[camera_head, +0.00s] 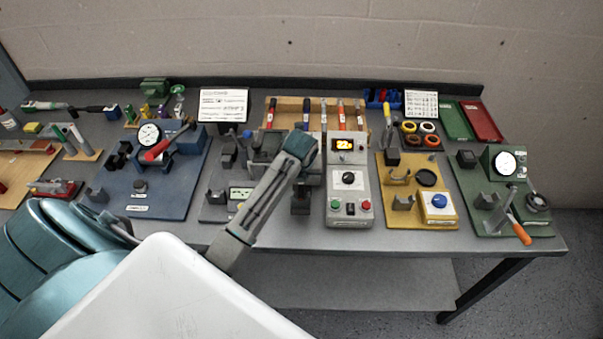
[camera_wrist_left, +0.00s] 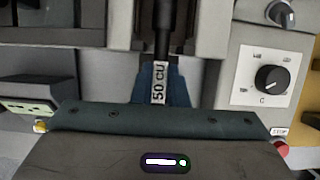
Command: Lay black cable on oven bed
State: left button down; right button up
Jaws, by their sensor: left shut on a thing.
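My left gripper (camera_head: 300,146) reaches over the bench beside the grey heater unit with the lit display (camera_head: 347,146). In the left wrist view the gripper (camera_wrist_left: 160,86) is shut around the black cable (camera_wrist_left: 163,38) at its white "50 CU" label (camera_wrist_left: 158,85). The cable runs straight away from the jaws between pale grey blocks. The oven bed is mostly hidden behind my gripper in the head view, and I cannot tell whether the cable touches it. My right gripper is not in view.
The control panel's knob (camera_wrist_left: 270,79) is close to the right of the jaws. A blue fixture board with a gauge (camera_head: 149,134) is to the left. A yellow board (camera_head: 419,214) and a green board (camera_head: 480,222) are to the right. Red-handled tools (camera_head: 270,112) stand behind.

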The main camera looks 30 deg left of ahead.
pick_arm(q)
jog(key=shift+f, duration=0.2)
jog(key=c, duration=1.3)
grip_release()
jog(key=shift+c, duration=0.2)
jog(key=shift+r, duration=0.1)
notch_tip(320, 180, up, 2)
jog(key=shift+p, duration=0.55)
jog(key=shift+r, duration=2.35)
